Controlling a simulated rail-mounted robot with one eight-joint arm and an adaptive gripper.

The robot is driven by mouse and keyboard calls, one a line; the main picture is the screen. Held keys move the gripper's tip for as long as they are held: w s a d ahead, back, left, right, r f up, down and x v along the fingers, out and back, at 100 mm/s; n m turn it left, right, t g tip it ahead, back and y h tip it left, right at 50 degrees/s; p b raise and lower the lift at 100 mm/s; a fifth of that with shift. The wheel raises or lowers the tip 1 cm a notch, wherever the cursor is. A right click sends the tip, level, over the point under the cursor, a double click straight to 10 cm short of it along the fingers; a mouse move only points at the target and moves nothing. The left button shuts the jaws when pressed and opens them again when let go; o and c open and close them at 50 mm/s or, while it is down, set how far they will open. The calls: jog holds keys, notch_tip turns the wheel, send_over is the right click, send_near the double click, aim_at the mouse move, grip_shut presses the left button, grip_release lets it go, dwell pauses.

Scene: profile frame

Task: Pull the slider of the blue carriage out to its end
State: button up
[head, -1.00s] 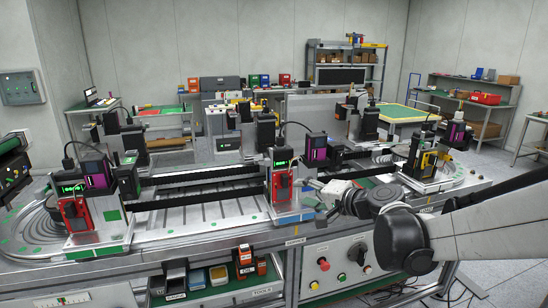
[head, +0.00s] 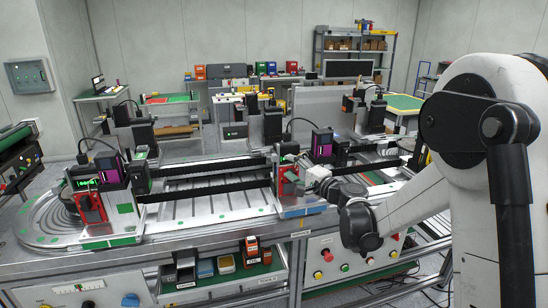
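The carriage with a blue strip along its base (head: 302,212) stands in the middle of the profile frame in the head view. It carries a red-framed unit (head: 287,183) with a small green display on its front. My gripper (head: 308,170) is right beside this unit, on its right side, pointing left. The gripper is small here and overlaps the carriage, so I cannot tell whether it touches, or whether its fingers are open or shut. The slider is not clearly distinguishable; my gripper may hide part of it.
A similar carriage with a green base strip (head: 110,241) stands at the left of the frame. A purple-faced unit (head: 322,143) stands behind my gripper. Dark rails (head: 205,189) run between the carriages. A tray with small bins (head: 225,265) is below the front edge.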

aim_at(276, 159)
jog(key=p+x, duration=0.1)
jog(key=x, duration=0.8)
grip_shut()
